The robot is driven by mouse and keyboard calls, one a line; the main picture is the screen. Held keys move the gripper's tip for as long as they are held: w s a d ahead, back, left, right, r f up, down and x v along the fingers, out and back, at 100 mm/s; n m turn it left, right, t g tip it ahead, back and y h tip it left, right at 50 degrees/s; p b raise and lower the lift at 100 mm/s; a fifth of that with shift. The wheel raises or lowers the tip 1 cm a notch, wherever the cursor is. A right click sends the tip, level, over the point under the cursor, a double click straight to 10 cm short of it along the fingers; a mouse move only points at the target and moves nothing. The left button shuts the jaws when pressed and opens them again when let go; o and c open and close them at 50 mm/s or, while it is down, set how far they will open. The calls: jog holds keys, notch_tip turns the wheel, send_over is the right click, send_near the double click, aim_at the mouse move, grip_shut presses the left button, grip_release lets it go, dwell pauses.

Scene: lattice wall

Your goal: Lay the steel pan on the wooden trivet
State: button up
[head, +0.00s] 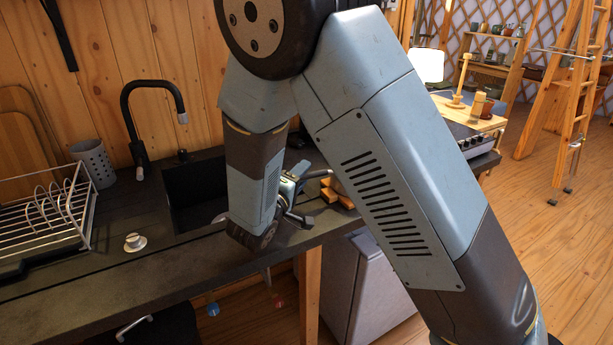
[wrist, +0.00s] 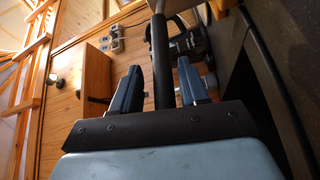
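My gripper (head: 303,196) is over the dark counter, right of the sink, mostly hidden by my arm. In the wrist view its two fingers (wrist: 160,85) stand apart. A dark straight bar (wrist: 160,50), seemingly the pan's handle, runs between them with a visible gap on each side. A dark handle-like end (head: 318,174) shows beside the gripper in the head view. The pan's steel body cannot be made out clearly.
A black sink (head: 190,185) with a black tap (head: 150,88) lies left of the gripper. The front left counter is clear.

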jog(key=shift+o, duration=0.7)
jog(key=v, duration=1.2)
jog(key=d+r+m+g+h, duration=0.1)
jog(key=d+r+m+g, duration=0.2)
jog(key=d, duration=0.5)
jog(key=d+r+m+g+h, duration=0.1)
jog(key=d+r+m+g, duration=0.1)
jog(key=d+g, duration=0.55)
jog(key=d+r+m+g+h, duration=0.1)
jog(key=d+r+m+g, duration=0.15)
jog(key=d, duration=0.75)
jog(key=s+d+r+m+t+y, duration=0.1)
jog(key=s+d+r+m+y, duration=0.2)
jog(key=s+d+r+y, duration=0.7)
jog(key=s, duration=0.2)
jog(key=shift+s+r+y, duration=0.25)
jog(key=shift+s+y, duration=0.05)
